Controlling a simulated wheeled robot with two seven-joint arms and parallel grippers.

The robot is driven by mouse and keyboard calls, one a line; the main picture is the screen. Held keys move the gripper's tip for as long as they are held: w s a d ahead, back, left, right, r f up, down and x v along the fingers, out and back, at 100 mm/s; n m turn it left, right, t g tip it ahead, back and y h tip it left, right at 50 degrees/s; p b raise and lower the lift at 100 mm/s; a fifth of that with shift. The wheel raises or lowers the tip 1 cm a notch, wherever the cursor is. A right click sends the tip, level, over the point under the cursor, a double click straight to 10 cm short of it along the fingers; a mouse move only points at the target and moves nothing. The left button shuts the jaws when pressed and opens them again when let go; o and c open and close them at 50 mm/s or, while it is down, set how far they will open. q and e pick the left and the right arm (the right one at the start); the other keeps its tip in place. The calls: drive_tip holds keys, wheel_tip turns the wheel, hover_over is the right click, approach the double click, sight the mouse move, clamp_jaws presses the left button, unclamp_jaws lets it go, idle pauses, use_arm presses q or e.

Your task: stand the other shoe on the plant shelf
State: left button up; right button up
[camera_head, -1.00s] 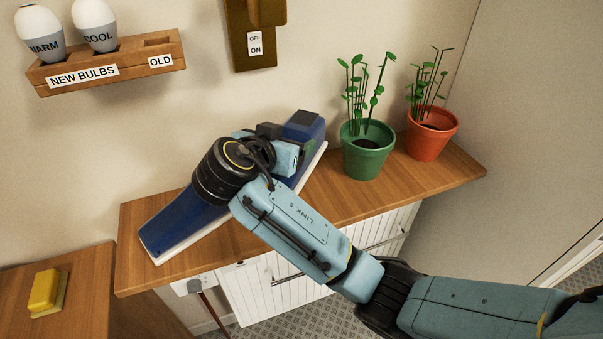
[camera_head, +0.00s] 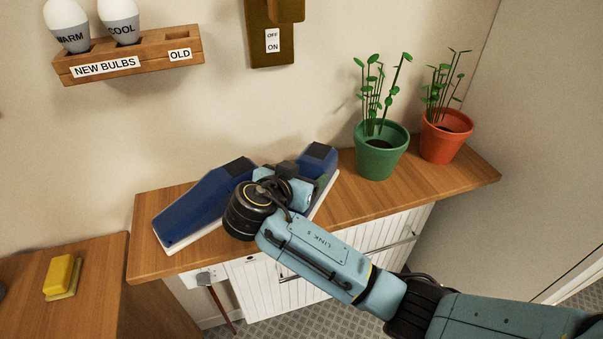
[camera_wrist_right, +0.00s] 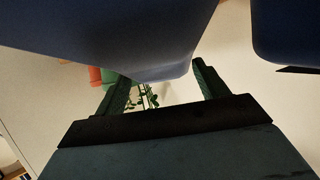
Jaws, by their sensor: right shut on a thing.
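The held blue shoe (camera_head: 318,158) has a dark opening at its heel and a white sole. My right gripper (camera_head: 314,186) is shut on it, low over the middle of the wooden plant shelf (camera_head: 420,192). My wrist covers the front of this shoe, and I cannot tell whether its sole touches the shelf. The other blue shoe (camera_head: 195,208) stands upright on the shelf to the left, toe to the lower left. In the right wrist view, the held shoe (camera_wrist_right: 125,35) passes between the fingers, with more blue at the right edge. My left gripper is out of view.
A green pot (camera_head: 381,160) and an orange pot (camera_head: 444,140) with plants stand on the shelf right of the shoes. A bulb rack (camera_head: 130,57) and a switch (camera_head: 272,41) are on the wall above. A yellow sponge (camera_head: 62,276) lies on the lower-left counter.

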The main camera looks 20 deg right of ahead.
drive_tip(key=o, duration=1.5)
drive_tip(key=shift+r, duration=0.1)
drive_tip(key=shift+s+a+r, duration=0.1)
drive_tip(key=shift+s+a, duration=0.05)
drive_tip(key=shift+a, duration=0.1)
drive_tip(key=v, duration=1.1)
drive_tip(key=shift+s+a+r, duration=0.15)
drive_tip(key=shift+s+r, duration=0.05)
